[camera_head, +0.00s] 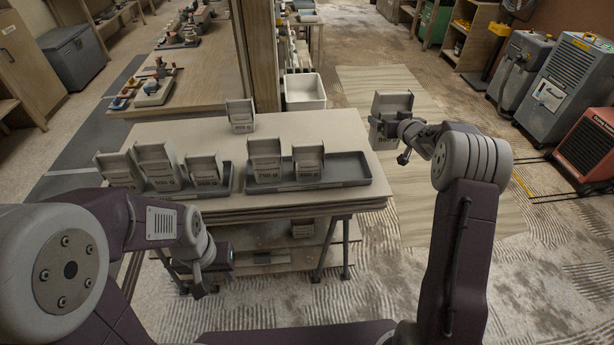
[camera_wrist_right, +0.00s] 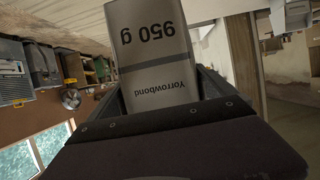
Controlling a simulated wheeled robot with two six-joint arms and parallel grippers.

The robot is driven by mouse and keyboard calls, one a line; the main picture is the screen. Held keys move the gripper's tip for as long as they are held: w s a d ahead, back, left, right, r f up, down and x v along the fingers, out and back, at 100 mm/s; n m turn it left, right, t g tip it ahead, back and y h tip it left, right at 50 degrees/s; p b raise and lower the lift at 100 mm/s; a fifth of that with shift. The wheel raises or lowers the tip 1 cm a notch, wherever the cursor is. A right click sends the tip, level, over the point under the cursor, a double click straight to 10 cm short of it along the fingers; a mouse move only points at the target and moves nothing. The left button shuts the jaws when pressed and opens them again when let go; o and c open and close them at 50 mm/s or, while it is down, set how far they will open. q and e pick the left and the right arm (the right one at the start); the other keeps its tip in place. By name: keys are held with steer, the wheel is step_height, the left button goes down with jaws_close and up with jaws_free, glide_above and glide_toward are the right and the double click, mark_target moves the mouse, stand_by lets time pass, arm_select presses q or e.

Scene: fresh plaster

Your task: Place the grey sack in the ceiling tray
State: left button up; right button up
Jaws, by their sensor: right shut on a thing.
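My right gripper (camera_head: 384,132) is shut on a grey sack (camera_head: 394,103), held off the table's right edge. In the right wrist view the sack (camera_wrist_right: 152,50) sits between the fingers (camera_wrist_right: 162,92) and reads "950 g" and "Yorrowbond", upside down in the picture. Two dark trays lie on the table: the left tray (camera_head: 228,178) bears three grey sacks, the right tray (camera_head: 345,169) bears two. I cannot tell which is the ceiling tray. Another grey sack (camera_head: 240,116) stands at the table's back. My left gripper (camera_head: 208,280) hangs low before the table; its jaws are unclear.
The pale table (camera_head: 330,125) has bare top behind the trays. A white bin (camera_head: 304,92) stands behind it. A wooden bench (camera_head: 195,75) with tools is at the back left. Grey machines (camera_head: 560,85) and a red heater (camera_head: 588,148) stand at right.

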steer(key=a+f+b, duration=0.6)
steer(key=a+f, duration=0.4)
steer(key=a, duration=0.1)
steer(key=shift+s+a+f, duration=0.3)
steer(key=shift+s+a, duration=0.05)
steer(key=shift+s, duration=0.05)
